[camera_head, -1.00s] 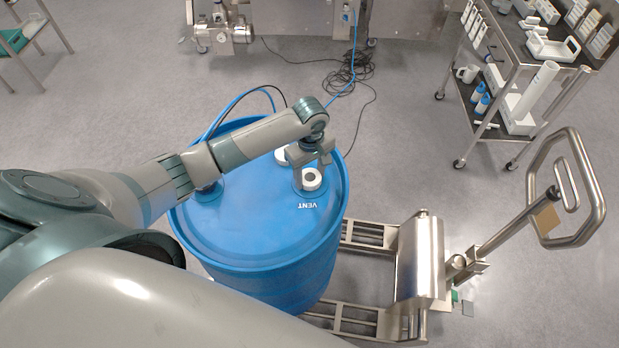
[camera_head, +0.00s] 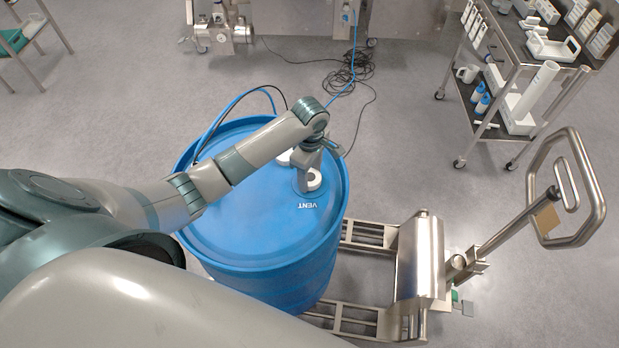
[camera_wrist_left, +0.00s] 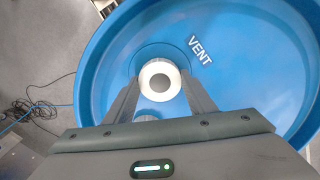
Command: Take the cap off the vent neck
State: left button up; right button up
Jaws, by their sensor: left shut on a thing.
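The blue drum (camera_head: 260,235) stands upright, its lid lettered VENT. The white cap (camera_head: 314,182) with a grey round centre is at the vent neck, near the lid's right edge. In the left wrist view the cap (camera_wrist_left: 159,72) sits between my two fingers. My left gripper (camera_head: 311,174) is over the vent and shut on the cap; it also shows in the left wrist view (camera_wrist_left: 160,82). The neck under the cap is hidden, so I cannot tell whether the cap is still seated. My right gripper is not in view.
A second white fitting (camera_head: 284,158) is on the lid, partly behind my left arm. Hoses (camera_head: 222,118) run up behind the drum. A steel drum trolley (camera_head: 420,262) with a tall handle (camera_head: 600,190) stands at right. A shelf cart (camera_head: 505,100) is behind. Open floor lies between.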

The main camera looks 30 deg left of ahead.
pick_arm(q)
jog(key=n, duration=0.3)
jog(key=shift+d, duration=0.1)
jog(key=shift+n, duration=1)
jog(key=o, duration=1.2)
jog(key=shift+c, duration=1.4)
jog(key=m, duration=0.5)
